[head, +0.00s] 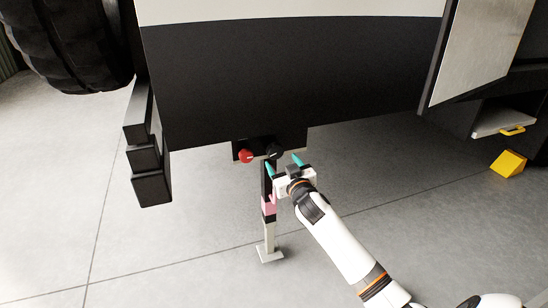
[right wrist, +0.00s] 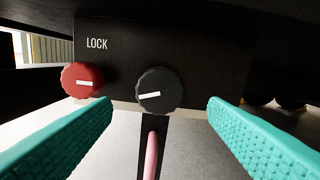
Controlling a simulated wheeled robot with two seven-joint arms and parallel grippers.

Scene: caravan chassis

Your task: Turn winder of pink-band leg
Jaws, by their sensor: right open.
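The pink-band leg (head: 269,210) stands upright on its foot plate under the dark chassis in the head view. Its winder, a black knob (head: 274,152) with a white mark, sits on a dark plate above it; the knob shows large in the right wrist view (right wrist: 160,90). A red knob (right wrist: 82,80) is left of it, below the word LOCK. My right gripper (head: 283,167) is open, its teal fingertips in front of the plate. In the right wrist view the fingers (right wrist: 160,113) lie either side of the black knob, apart from it. My left gripper is not in view.
A black stepped block (head: 148,160) hangs at left, near a large tyre (head: 70,45). A yellow wedge (head: 508,163) and an open tray with a yellow handle (head: 505,125) are at right. The grey floor around the leg is clear.

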